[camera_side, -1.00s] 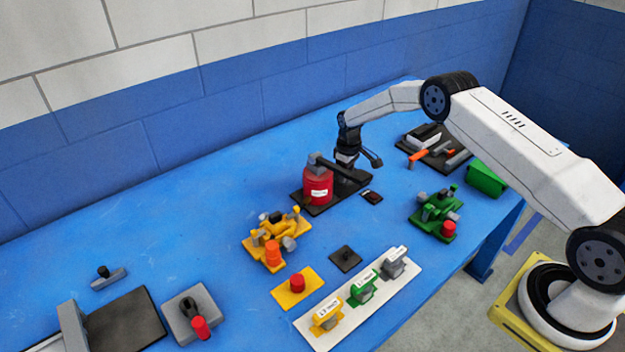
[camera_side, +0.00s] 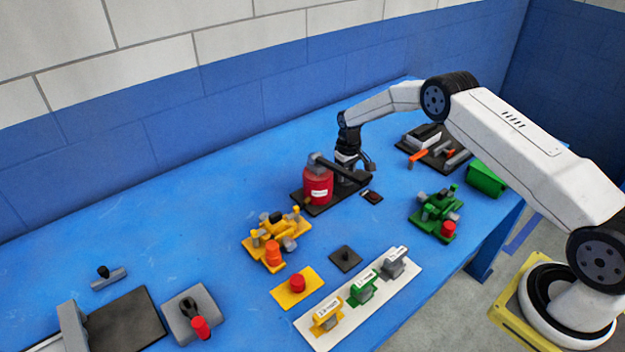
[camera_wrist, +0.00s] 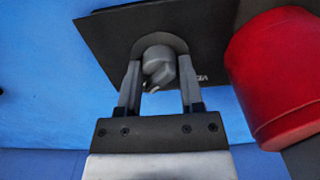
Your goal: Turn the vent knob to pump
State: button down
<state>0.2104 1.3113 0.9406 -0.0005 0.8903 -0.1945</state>
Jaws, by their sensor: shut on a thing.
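The vent knob (camera_wrist: 158,65) is a small grey round knob on a dark plate (camera_wrist: 110,30). It shows in the wrist view between the two fingers of my gripper (camera_wrist: 160,72). The fingers sit on either side of the knob and are shut on it. A small pale marking, partly covered, is on the plate right of the knob. In the side view my gripper (camera_side: 349,166) is low over the dark base, just right of a red canister (camera_side: 318,187). The knob is hidden there by my gripper and a dark bar. No pump marking is readable.
The red canister (camera_wrist: 280,75) stands close right of my fingers in the wrist view. A small black piece (camera_side: 372,197) lies in front. Orange (camera_side: 276,240) and green (camera_side: 436,212) fixtures stand nearer the front.

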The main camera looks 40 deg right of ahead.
jog(key=shift+c, duration=1.2)
grip_release()
jog(key=shift+r, duration=3.9)
jog(key=shift+r, duration=0.1)
